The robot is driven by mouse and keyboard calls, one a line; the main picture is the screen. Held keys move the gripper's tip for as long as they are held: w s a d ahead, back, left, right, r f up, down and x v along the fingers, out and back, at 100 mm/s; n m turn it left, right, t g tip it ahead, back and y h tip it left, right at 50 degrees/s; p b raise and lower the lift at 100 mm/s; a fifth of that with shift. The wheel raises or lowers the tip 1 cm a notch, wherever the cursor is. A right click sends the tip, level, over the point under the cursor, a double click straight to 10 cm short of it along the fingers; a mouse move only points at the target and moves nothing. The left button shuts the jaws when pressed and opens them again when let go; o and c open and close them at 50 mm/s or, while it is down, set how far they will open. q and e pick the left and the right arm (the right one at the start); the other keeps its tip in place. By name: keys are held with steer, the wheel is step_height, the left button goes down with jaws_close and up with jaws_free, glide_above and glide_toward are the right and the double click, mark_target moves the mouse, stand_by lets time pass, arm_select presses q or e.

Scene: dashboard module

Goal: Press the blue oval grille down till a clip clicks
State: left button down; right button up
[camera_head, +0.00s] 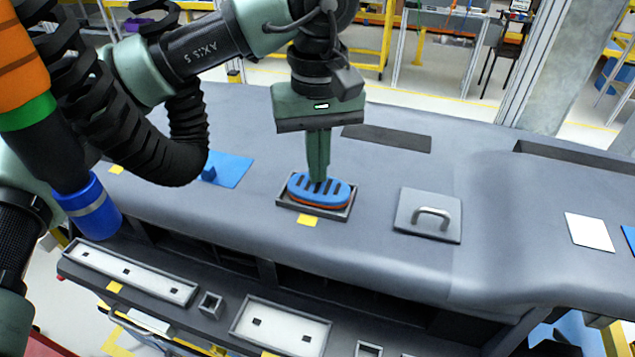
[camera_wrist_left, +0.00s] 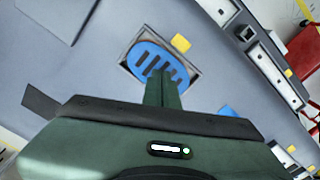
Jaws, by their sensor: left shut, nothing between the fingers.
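The blue oval grille (camera_head: 337,192) with dark slots sits in a grey rectangular frame (camera_head: 285,200) on the dashboard. An orange-red rim shows under its front edge in the head view. My left gripper (camera_head: 318,178) points straight down with its fingers shut and empty. Its fingertips are at the grille's top, near the middle; I cannot tell whether they touch. In the left wrist view the grille (camera_wrist_left: 143,58) lies just beyond the fingertips (camera_wrist_left: 162,77), which cover part of it. The clips are not visible. My right gripper is not in view.
A grey plate with a handle (camera_head: 428,215) lies right of the grille. A blue square with a raised block (camera_head: 230,170) lies to the left. A dark flat strip (camera_head: 387,138) is behind. White trays (camera_head: 280,328) line the front. A yellow tag (camera_head: 307,220) is before the frame.

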arm_select(q)
steer(key=shift+s+f+b, duration=0.1)
steer(key=shift+f+b, duration=0.5)
steer(key=shift+f, duration=0.35)
stand_by(0.7)
stand_by(0.4)
step_height(320, 180, up, 8)
steer(key=p, duration=0.5)
steer(key=shift+r, duration=0.2)
